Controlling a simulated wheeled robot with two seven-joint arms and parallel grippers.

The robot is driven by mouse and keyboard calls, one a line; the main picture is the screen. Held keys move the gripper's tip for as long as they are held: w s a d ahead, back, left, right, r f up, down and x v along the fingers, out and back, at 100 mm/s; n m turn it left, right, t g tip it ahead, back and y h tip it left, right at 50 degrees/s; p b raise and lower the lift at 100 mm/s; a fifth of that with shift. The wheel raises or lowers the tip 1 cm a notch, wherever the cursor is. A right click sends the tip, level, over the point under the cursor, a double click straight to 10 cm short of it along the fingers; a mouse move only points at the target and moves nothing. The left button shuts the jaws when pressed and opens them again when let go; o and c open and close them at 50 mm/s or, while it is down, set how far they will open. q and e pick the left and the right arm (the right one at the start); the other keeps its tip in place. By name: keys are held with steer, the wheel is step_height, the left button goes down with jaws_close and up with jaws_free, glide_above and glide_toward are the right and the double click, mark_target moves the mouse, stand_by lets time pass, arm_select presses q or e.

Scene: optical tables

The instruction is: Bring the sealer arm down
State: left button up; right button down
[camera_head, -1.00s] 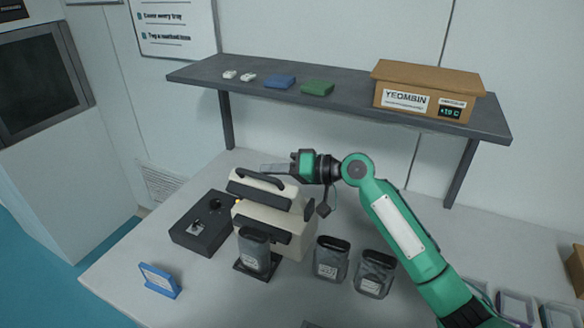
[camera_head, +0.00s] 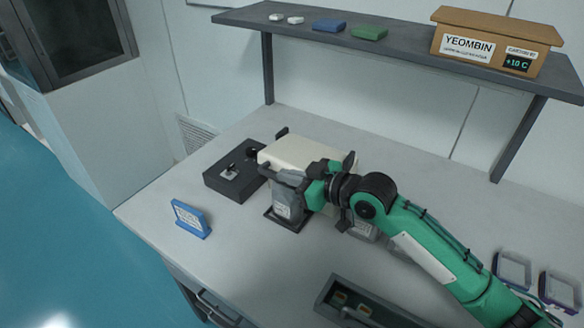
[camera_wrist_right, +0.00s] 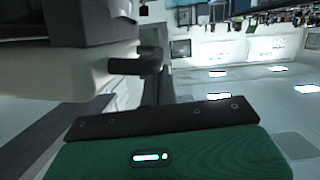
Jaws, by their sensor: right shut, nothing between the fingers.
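The sealer (camera_head: 300,152) is a cream block with dark parts, standing on the table just behind my right gripper. Its cream top looks roughly level, and the gripper and wrist cover much of its front. My right gripper (camera_head: 287,179) is shut and empty, low at the sealer's front edge, above a grey pouch (camera_head: 286,208) in a dark stand. I cannot tell if the fingers touch the sealer arm. The right wrist view shows a cream part (camera_wrist_right: 60,75) with a dark bar (camera_wrist_right: 135,66) close by. My left gripper is out of view.
A black control box (camera_head: 236,176) stands left of the sealer, and a blue sign (camera_head: 190,218) sits front left. Grey pouches stand partly behind my wrist. A shelf (camera_head: 400,48) with a carton (camera_head: 495,45) hangs above. An open dark tray (camera_head: 370,308) is at the front.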

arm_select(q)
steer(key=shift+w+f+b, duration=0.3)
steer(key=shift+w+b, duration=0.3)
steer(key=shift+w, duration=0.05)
arm_select(e)
steer(key=f, duration=0.1)
steer(key=f+n, duration=0.1)
steer(key=f, duration=0.1)
steer(key=shift+s+a, duration=0.15)
steer(key=shift+s, duration=0.1)
steer(key=shift+f, duration=0.25)
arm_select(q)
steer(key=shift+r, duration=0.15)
arm_select(e)
steer(key=shift+s, duration=0.1)
